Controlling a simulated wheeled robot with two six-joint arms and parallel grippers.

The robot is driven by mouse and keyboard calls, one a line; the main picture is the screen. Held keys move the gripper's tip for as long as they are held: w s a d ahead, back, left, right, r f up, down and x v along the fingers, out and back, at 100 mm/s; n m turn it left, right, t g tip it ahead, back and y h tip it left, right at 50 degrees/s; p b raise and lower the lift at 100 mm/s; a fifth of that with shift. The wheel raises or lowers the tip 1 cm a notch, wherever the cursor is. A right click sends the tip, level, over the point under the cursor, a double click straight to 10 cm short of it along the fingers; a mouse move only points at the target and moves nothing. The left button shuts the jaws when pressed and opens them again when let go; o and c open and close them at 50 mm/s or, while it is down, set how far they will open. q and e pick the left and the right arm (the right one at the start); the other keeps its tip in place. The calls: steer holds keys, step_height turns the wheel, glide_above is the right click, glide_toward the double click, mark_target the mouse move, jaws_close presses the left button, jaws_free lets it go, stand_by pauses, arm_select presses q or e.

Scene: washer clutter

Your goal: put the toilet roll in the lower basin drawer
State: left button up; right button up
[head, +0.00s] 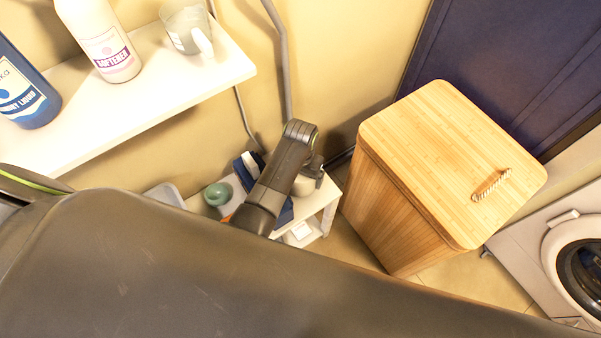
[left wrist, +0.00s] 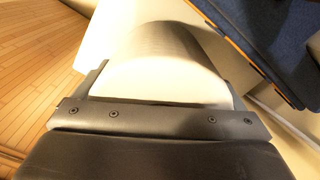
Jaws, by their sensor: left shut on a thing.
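My left gripper (head: 314,168) is at the end of the dark arm in the middle of the head view, above a low white unit (head: 325,193). It is shut on a pale, rounded thing that looks like the toilet roll (head: 303,186). In the left wrist view the roll (left wrist: 165,62) fills the space between the two fingers of the gripper (left wrist: 165,88), and its far end is blurred. I cannot make out the lower basin drawer in either view. My right gripper is not in view.
A wooden hamper (head: 450,150) with a closed lid stands right of the gripper. A washing machine (head: 560,250) is at far right. A white shelf (head: 160,95) holds a softener bottle (head: 105,45), a blue bottle (head: 25,95) and a clear cup (head: 186,28). A green round item (head: 217,194) sits on the low unit.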

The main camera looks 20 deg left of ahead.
arm_select(q)
step_height(320, 180, up, 2)
steer(key=shift+r+p, duration=0.1)
steer(key=shift+p, duration=0.8)
arm_select(e)
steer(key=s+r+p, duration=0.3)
steer(key=p, duration=0.1)
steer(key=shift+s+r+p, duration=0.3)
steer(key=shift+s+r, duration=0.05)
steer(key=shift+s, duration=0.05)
arm_select(q)
step_height(320, 180, up, 14)
steer(key=p, duration=1.2)
steer(key=shift+r, duration=0.15)
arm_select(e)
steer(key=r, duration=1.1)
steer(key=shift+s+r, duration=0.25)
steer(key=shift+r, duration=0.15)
